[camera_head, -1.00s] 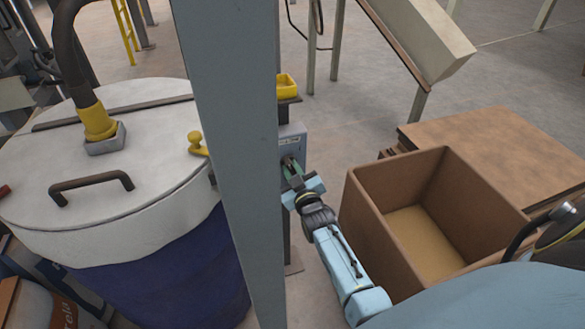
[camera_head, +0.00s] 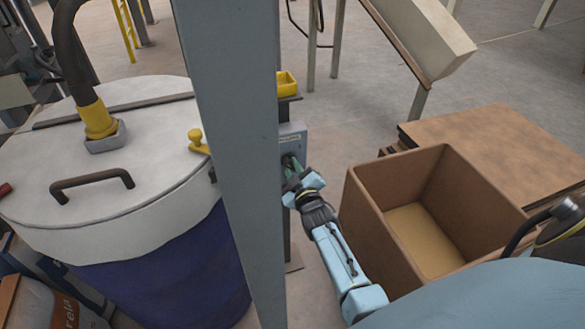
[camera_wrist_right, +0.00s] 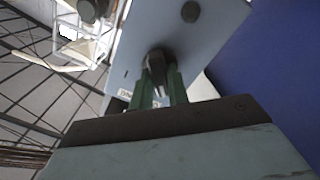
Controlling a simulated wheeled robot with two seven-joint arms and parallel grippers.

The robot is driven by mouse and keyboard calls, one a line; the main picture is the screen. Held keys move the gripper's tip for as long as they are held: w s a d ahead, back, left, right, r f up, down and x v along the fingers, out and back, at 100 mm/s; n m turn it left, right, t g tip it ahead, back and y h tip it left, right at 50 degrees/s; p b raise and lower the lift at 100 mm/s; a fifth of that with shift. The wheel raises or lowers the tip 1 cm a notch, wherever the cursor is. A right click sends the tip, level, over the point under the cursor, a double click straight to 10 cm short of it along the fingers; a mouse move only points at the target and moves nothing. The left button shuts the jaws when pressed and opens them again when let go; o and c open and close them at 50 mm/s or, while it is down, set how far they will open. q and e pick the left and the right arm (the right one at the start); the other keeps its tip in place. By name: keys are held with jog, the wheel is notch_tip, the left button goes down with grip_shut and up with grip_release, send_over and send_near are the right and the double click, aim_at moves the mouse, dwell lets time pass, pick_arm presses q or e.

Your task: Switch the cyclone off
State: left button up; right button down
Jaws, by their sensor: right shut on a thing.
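A grey switch box (camera_head: 291,140) is fixed to a post behind the big grey column, and its light face (camera_wrist_right: 190,35) fills the upper middle of the right wrist view. A dark knob (camera_wrist_right: 156,62) stands out from that face. My right gripper (camera_head: 290,168) is at the box. Its green fingers (camera_wrist_right: 160,85) are shut on the knob, one on each side. A second dark round button (camera_wrist_right: 191,11) sits higher on the face. The label beside the knob is too small to read. My left gripper is not in view.
A grey column (camera_head: 232,150) stands just left of my right arm. A white-lidded drum (camera_head: 130,190) with a blue body is further left. An open brown box (camera_head: 365,215) is close on the right, with a brown-topped table (camera_head: 500,150) behind it.

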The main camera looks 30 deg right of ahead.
jog(key=c, duration=1.4)
grip_release()
jog(key=shift+o, duration=0.2)
jog(key=shift+s, duration=0.1)
